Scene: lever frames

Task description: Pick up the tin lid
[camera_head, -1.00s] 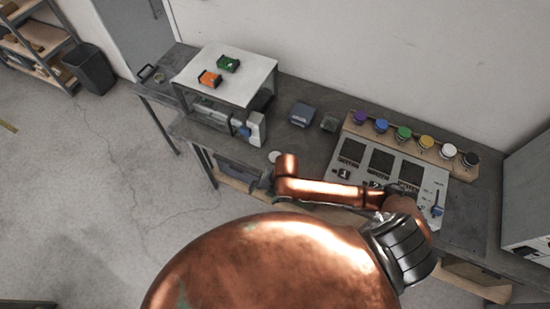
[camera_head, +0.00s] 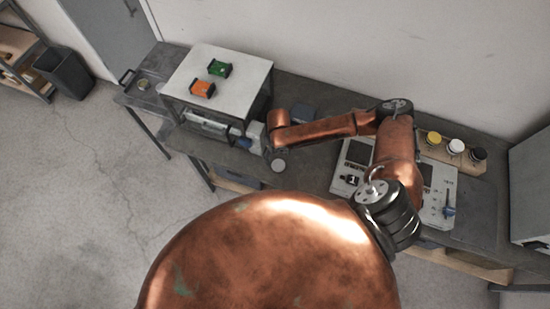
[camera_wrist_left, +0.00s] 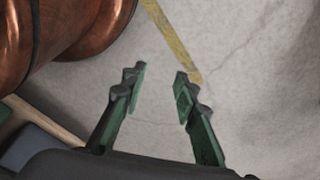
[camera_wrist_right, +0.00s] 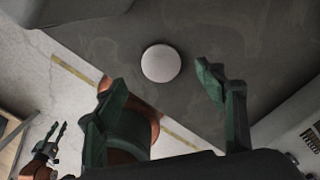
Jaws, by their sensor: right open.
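The tin lid is a pale round disc (camera_head: 278,165) lying flat near the front edge of the dark workbench. In the right wrist view the tin lid (camera_wrist_right: 161,63) lies on the grey top, just beyond and between my fingertips. My right gripper (camera_wrist_right: 160,84) is open and empty, above the lid and apart from it. In the head view my right wrist hangs over the bench just behind the lid, and its fingers are mostly hidden. My left gripper (camera_wrist_left: 160,79) is open and empty over the floor, away from the bench.
A blue-grey box (camera_head: 303,113) is partly behind my right arm. A panel (camera_head: 436,205) and several jars on a rack (camera_head: 437,151) stand at right.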

